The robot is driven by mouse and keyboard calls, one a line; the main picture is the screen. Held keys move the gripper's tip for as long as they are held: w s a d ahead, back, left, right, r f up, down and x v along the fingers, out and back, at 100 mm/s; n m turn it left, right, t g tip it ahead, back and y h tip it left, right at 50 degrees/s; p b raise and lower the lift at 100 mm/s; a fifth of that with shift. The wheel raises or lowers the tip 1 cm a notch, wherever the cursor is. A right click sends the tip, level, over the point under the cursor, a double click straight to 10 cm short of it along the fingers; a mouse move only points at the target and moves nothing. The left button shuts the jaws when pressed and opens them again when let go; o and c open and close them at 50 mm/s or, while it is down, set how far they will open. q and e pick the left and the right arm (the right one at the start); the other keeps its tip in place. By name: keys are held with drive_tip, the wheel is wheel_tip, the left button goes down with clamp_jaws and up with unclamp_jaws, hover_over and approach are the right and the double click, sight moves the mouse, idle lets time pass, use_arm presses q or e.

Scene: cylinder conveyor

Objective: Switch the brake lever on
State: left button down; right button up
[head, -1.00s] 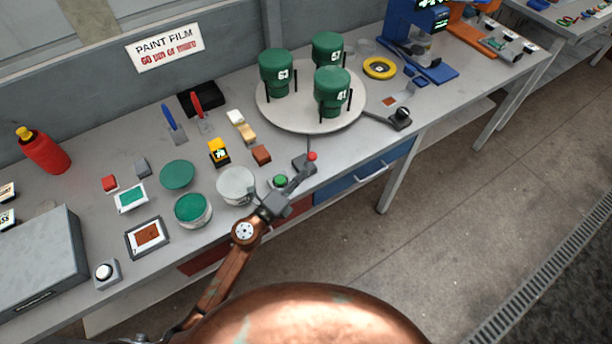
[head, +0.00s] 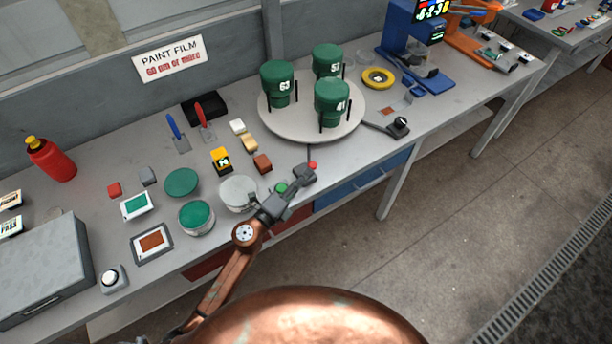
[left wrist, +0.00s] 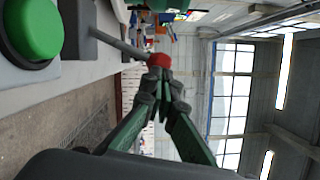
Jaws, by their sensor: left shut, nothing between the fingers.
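A lever with a red knob (head: 312,165) stands on a small grey block at the table's front edge, just in front of the turntable. In the left wrist view its thin grey rod runs to the red knob (left wrist: 159,60). My left gripper (head: 300,180) is shut and empty, its tips close to the lever. In the left wrist view the closed fingertips (left wrist: 165,84) lie right by the knob; I cannot tell whether they touch it. The gripper partly hides the block. My right gripper is not in view.
A green button (head: 281,188) is beside the left gripper, and it shows large in the left wrist view (left wrist: 33,28). The round turntable (head: 290,128) carries three green cylinders. A black-knobbed handle (head: 400,125) lies to its right. Cans and small blocks are to the left.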

use_arm(q)
drive_tip(key=w+a+r+n+g+y+p, duration=0.1)
drive_tip(key=w+a+n+p, duration=0.4)
drive_tip(key=p, duration=1.3)
drive_tip(key=shift+w+r+n+g, duration=0.5)
drive_tip(key=shift+w+n+g, duration=0.5)
drive_tip(key=shift+n, duration=0.8)
drive_tip(key=shift+a, duration=0.1)
drive_tip(key=s+d+p+v, duration=0.1)
drive_tip(key=d+v, duration=0.1)
drive_tip(key=v, duration=1)
drive_tip(key=shift+s+a+r+p, duration=0.2)
drive_tip(key=shift+s+r+p, duration=0.15)
drive_tip(key=shift+s+r, duration=0.2)
